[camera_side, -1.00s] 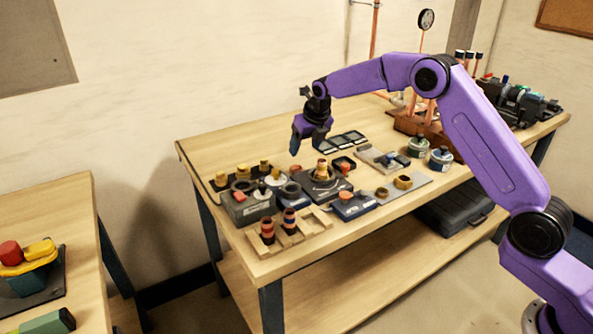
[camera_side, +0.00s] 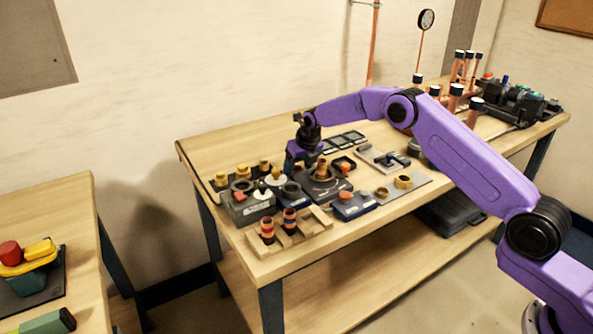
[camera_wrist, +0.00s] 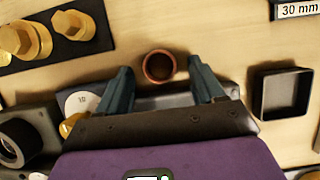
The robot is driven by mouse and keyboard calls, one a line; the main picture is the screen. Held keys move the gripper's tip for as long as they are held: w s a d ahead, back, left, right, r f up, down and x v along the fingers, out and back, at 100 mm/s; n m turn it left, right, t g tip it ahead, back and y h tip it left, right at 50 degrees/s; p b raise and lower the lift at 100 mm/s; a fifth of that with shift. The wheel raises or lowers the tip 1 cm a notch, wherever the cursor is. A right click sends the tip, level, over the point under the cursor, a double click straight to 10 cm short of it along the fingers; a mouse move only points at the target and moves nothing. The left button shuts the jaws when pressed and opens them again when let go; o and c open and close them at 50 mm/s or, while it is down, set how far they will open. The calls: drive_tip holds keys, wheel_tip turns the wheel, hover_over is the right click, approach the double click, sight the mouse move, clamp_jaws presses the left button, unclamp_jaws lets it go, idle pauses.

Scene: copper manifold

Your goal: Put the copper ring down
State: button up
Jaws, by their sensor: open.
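The copper ring (camera_wrist: 159,66) shows in the wrist view as a short reddish-brown round piece with a dark hollow, its open end facing me. It appears to stand on the bare wood of the bench. My gripper (camera_wrist: 160,70) is open, with one finger on each side of the ring and a visible gap on both sides. In the side view my gripper (camera_side: 299,160) is low over the back of the bench, behind the dark fixtures, and it hides the ring there.
Brass hex fittings (camera_wrist: 40,37) stand on a dark holder at left in the wrist view. An empty dark tray (camera_wrist: 283,92) lies at right. In the side view, a central fixture (camera_side: 324,187) and a wooden rack (camera_side: 290,237) stand nearer the front. Bare wood lies behind.

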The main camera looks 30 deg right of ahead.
drive_tip(key=c, duration=1.2)
drive_tip(key=shift+r, duration=0.1)
